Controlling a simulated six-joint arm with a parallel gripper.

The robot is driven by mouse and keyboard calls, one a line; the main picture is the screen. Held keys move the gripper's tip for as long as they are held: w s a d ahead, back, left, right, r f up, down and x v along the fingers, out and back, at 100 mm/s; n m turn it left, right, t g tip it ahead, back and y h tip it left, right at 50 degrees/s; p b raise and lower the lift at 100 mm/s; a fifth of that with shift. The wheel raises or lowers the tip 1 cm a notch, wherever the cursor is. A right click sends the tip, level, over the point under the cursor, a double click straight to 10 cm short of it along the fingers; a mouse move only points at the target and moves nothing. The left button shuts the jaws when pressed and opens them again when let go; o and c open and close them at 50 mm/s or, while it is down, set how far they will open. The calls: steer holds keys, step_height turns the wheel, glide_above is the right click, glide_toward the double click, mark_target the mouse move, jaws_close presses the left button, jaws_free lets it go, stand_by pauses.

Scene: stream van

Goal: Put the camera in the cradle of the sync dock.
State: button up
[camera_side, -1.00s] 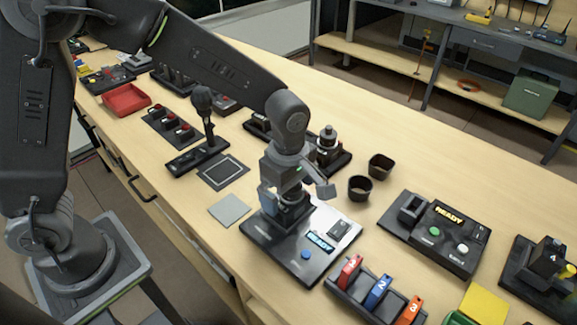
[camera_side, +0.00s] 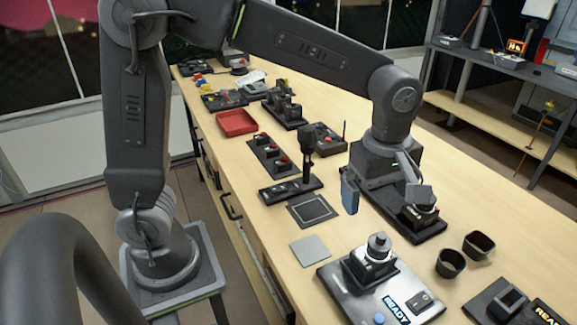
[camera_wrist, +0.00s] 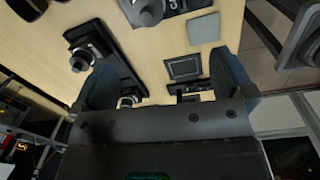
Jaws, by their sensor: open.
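The camera (camera_side: 373,262), a black block with a round lens pointing up, sits upright on the sync dock (camera_side: 344,292), in the cradle area. The cradle itself is mostly hidden under it. In the wrist view the camera (camera_wrist: 146,12) is at the top edge, on the dock (camera_wrist: 178,18). My gripper (camera_side: 382,190) is open and empty, above and behind the dock, clear of the camera. In the wrist view my gripper (camera_wrist: 165,86) has its fingers wide apart with nothing gripped.
A dark base with similar black units (camera_side: 417,218) stands under and behind my gripper, partly hidden. Two dark cups (camera_side: 451,263) are to the right. A grey pad (camera_side: 310,250), a framed mat (camera_side: 312,209) and a microphone stand (camera_side: 292,190) are to the left.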

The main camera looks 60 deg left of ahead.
steer(key=s+a+r+m+t, duration=0.3)
steer(key=s+a+m+t, duration=0.2)
steer(key=s+a+m, duration=0.6)
steer(key=s+m, duration=0.4)
steer(key=m, duration=0.1)
steer(key=shift+a, duration=0.3)
steer(key=shift+w, duration=0.1)
stand_by(1.1)
